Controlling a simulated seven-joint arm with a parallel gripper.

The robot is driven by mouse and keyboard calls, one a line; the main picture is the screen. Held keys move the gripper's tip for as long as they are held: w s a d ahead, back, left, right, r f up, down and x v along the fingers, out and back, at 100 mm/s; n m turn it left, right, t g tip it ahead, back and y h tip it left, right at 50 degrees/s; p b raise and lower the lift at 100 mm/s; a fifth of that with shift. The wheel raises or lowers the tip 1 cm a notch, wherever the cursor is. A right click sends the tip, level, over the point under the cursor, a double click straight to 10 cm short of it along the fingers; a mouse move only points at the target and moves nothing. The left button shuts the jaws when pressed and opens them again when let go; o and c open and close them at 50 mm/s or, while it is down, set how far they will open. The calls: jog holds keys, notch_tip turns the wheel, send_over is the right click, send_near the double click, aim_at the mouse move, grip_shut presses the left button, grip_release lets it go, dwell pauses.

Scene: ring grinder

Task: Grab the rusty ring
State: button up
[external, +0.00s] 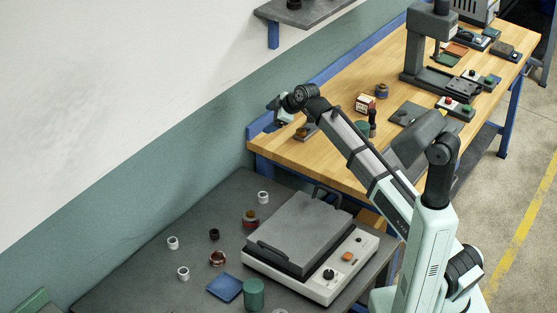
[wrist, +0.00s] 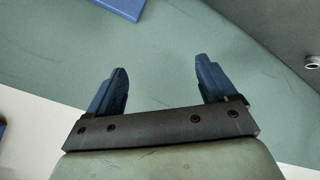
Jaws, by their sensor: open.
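The rusty ring (external: 217,258) is a small brown, copper-coloured ring lying on the dark grey table at the lower left in the external view. My gripper (external: 279,110) is up near the wall, above the near corner of the wooden bench, well apart from the ring. In the wrist view my gripper (wrist: 165,82) has its two blue fingers spread, with only the teal wall seen between them. The rusty ring is not identifiable in the wrist view.
White rings (external: 172,242), a black ring (external: 214,234) and a red-brown piece (external: 250,219) stand near the rusty ring. A blue square (external: 225,288), green cylinder (external: 254,294) and lidded grey machine (external: 300,236) are close by. The table's left part is clear.

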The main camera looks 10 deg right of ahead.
jog(key=s+a+f+n+g, duration=0.2)
jog(key=s+a+f+n, duration=0.25)
jog(key=s+a, duration=0.5)
jog(key=n+g+h, duration=0.4)
jog(key=n+h, duration=0.2)
jog(key=n, duration=0.7)
send_over(217, 254)
jog(key=s, duration=0.2)
notch_tip(217, 254, down, 6)
jog(key=shift+m, duration=0.25)
jog(key=shift+f, duration=6.8)
jog(key=c, duration=1.2)
